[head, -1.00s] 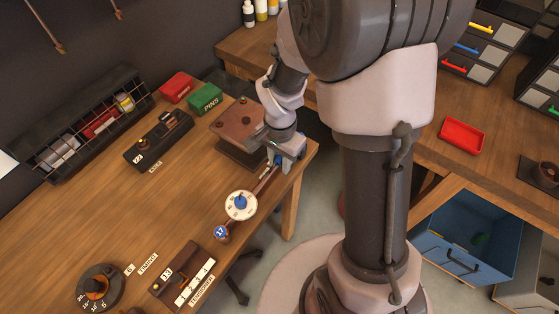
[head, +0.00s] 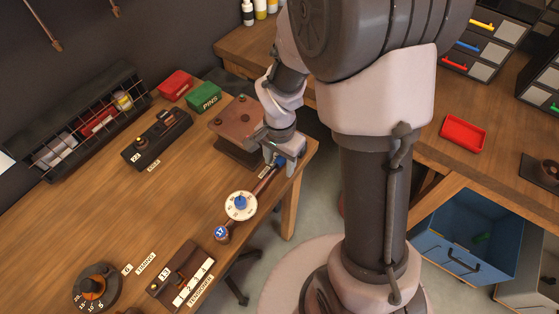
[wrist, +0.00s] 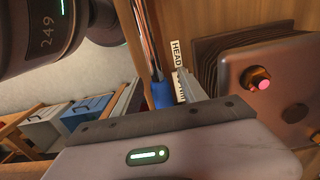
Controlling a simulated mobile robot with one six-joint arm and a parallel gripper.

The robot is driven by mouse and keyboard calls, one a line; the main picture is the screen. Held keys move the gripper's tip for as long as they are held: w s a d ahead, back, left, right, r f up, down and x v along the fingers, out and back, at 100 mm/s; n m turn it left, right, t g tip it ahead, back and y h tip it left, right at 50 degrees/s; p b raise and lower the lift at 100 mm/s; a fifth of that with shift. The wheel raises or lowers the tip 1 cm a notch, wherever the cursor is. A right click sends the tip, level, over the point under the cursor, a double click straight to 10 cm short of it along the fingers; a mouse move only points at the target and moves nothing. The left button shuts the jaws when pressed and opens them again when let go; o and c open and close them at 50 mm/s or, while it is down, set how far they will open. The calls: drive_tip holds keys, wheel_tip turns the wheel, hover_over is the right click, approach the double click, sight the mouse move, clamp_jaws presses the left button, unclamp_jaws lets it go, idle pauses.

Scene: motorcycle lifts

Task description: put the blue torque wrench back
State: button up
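The torque wrench lies along the right edge of the wooden bench, with a white round dial (head: 240,206), a blue disc marked 17 (head: 221,233) and a blue handle end (wrist: 162,95). Its shaft (wrist: 147,40) shows in the wrist view. My gripper (head: 281,161) is over the handle end at the bench's right corner. Its fingers appear spread on both sides of the blue handle, with a gap on each side. The handle's far end is hidden behind my gripper.
A brown block (head: 236,126) stands close left of my gripper. A small label (wrist: 175,54) lies beside the handle. Green (head: 204,97) and red (head: 174,86) bins and a black rack (head: 75,128) are farther back. The middle of the bench is clear.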

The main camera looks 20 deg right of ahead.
wheel_tip(320, 180, up, 18)
drive_tip(key=p, duration=0.5)
drive_tip(key=shift+f+p, duration=0.25)
drive_tip(key=shift+p, duration=0.1)
drive_tip(key=s+a+n+t+y+b, duration=0.1)
drive_tip(key=s+a+n+t+b, duration=0.1)
drive_tip(key=s+b, duration=0.3)
drive_tip(key=s+a+n+t+y+b, duration=0.1)
drive_tip(key=s+a+n+t+b, duration=0.1)
drive_tip(key=s+b, duration=0.4)
drive_tip(key=shift+s+f+n+t, duration=0.25)
drive_tip(key=shift+s+n+t, duration=0.7)
drive_tip(key=shift+n, duration=0.25)
drive_tip(key=shift+a, duration=0.1)
